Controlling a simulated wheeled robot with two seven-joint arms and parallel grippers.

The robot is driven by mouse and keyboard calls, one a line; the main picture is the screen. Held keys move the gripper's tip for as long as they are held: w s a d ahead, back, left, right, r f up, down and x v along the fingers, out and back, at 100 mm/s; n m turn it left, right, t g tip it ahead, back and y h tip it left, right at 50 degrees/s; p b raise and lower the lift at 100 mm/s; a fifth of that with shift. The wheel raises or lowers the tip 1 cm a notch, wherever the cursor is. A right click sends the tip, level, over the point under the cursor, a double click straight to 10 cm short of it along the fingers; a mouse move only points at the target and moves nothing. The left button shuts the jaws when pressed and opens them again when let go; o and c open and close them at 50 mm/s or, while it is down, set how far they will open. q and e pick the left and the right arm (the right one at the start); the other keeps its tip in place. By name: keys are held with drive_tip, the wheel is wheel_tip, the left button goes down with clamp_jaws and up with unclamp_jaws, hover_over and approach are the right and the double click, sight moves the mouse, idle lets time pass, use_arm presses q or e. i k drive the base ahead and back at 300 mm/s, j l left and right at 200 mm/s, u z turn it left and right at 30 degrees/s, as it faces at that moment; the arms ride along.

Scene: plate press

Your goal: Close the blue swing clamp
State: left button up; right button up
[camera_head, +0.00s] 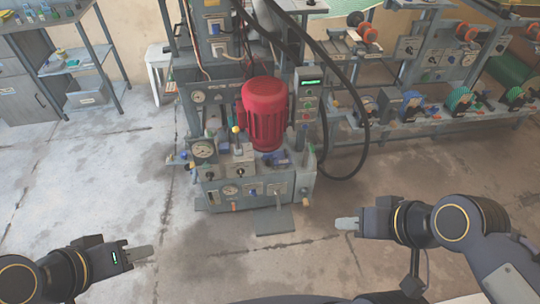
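The plate press (262,192) stands at the middle of the view, with a large red motor-like cylinder (265,115) on it. Small blue parts show on its top, one right of centre (272,158) and one left of the cylinder (223,147). They are too small to tell which is the blue swing clamp, or whether it is open. My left gripper (140,253) is low at the left, in front of the press and well apart from it. My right gripper (347,223) is to the right of the press, also apart from it. Both look empty; their finger gaps cannot be made out.
A black hose (364,130) loops down right of the press. A grey plate (274,221) lies on the floor before it. A shelf rack (430,125) with tools stands at the back right, a grey shelf (80,65) at the back left.

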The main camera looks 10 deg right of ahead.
sight(268, 156)
drive_tip(key=i+j+z, duration=0.1)
drive_tip(key=i+j, duration=0.55)
drive_tip(key=i, duration=0.2)
drive_tip(key=i+j, duration=0.7)
drive_tip(key=i, duration=0.15)
drive_tip(key=l+z, duration=0.05)
